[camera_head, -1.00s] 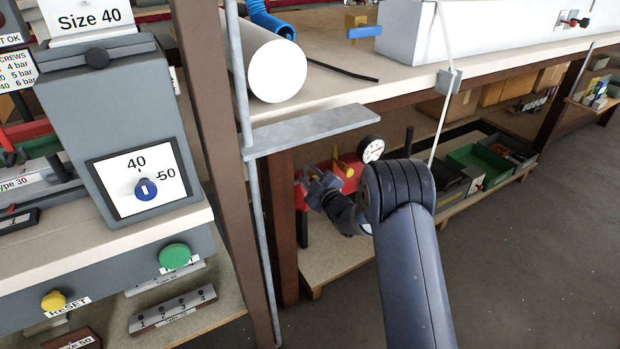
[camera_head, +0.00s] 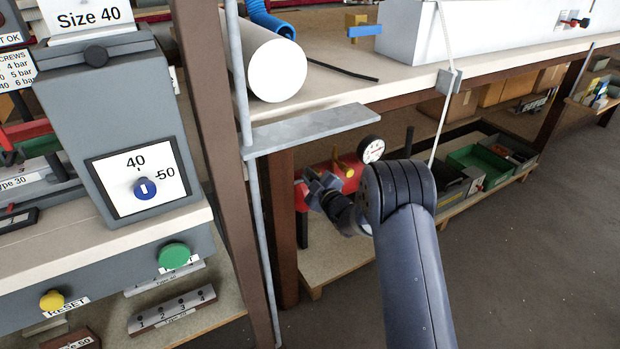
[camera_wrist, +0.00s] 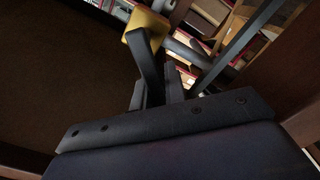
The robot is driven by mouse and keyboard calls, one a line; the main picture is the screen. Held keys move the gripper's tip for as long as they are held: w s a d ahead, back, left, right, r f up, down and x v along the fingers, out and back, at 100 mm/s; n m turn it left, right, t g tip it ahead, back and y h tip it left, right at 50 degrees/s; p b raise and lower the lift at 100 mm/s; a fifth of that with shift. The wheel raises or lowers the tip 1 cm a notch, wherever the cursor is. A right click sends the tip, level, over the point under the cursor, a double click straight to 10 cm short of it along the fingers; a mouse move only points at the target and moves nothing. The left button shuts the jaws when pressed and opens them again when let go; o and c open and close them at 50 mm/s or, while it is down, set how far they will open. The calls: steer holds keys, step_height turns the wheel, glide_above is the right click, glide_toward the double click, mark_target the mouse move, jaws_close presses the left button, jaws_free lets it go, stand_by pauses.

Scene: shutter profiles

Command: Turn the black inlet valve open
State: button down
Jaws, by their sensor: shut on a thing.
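A red unit (camera_head: 349,172) sits on the low shelf under the bench, with a round white gauge (camera_head: 371,149) and a yellow lever (camera_head: 342,166) on it. My gripper (camera_head: 318,186) is at the left part of the red unit. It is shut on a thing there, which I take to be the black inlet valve. The valve is hidden behind my gripper in the head view, so its angle cannot be told. In the wrist view the dark fingers of my gripper (camera_wrist: 160,78) stand close together, with a yellow block (camera_wrist: 147,27) just beyond them.
A brown post (camera_head: 283,220) stands left of my gripper. A grey metal plate (camera_head: 312,129) juts out above it, below the bench top. A thin white rod (camera_head: 440,115) hangs to the right. Green bins (camera_head: 478,165) lie farther right on the shelf. The floor in front is clear.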

steer(key=shift+s+a+f+n+b, duration=0.15)
steer(key=shift+f+n+b, duration=0.4)
steer(key=shift+n+b, duration=0.95)
steer(key=shift+s+a+f+n+b, duration=0.15)
steer(key=shift+f+n+b, duration=0.4)
steer(key=shift+n+b, duration=1)
steer(key=shift+s+a+f+n+b, duration=0.15)
steer(key=shift+f+n+b, duration=0.4)
steer(key=shift+n+b, duration=0.95)
steer(key=shift+w, duration=0.1)
steer(key=c, duration=1.5)
jaws_free()
steer(key=shift+o, duration=0.3)
